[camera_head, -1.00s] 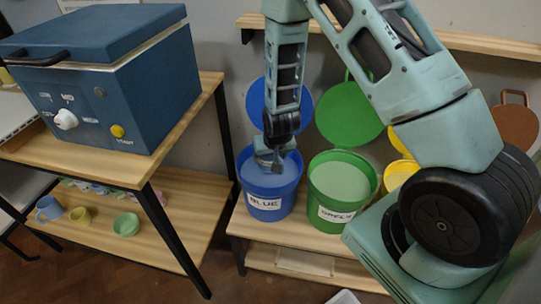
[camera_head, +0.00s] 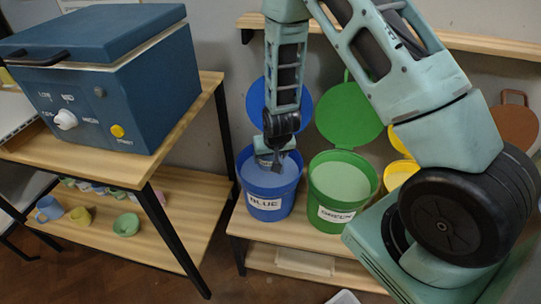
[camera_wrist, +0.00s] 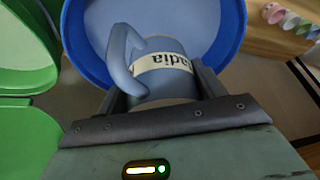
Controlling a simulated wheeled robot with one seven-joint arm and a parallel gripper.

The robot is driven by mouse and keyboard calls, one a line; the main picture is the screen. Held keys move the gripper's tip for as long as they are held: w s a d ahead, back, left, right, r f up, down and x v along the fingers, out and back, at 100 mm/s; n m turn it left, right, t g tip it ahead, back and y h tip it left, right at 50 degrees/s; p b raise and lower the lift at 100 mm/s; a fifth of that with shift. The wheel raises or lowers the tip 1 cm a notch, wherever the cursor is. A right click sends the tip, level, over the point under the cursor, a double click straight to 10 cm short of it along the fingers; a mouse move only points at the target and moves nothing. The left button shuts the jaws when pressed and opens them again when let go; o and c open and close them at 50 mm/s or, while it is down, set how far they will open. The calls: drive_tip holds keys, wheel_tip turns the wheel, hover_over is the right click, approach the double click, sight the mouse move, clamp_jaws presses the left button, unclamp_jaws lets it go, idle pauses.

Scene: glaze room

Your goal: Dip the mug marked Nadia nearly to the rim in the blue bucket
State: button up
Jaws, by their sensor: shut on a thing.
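My gripper (camera_head: 276,164) points down into the open top of the blue bucket (camera_head: 264,207), labelled BLUE. In the wrist view my gripper (camera_wrist: 160,88) is shut on a pale blue mug (camera_wrist: 155,88). In the head view the mug cannot be made out.
A green bucket (camera_head: 336,214), labelled GREEN, stands close on the right, its lid (camera_head: 350,112) raised behind it. A yellow bucket (camera_head: 398,176) is partly hidden. A blue kiln (camera_head: 110,75) stands at left, above a shelf with several cups and bowls (camera_head: 126,224).

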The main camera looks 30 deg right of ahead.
drive_tip(key=shift+r, duration=0.1)
idle(0.3)
wheel_tip(320, 180, up, 6)
drive_tip(key=p, duration=0.4)
drive_tip(key=shift+f, duration=0.25)
drive_tip(key=shift+s, duration=0.1)
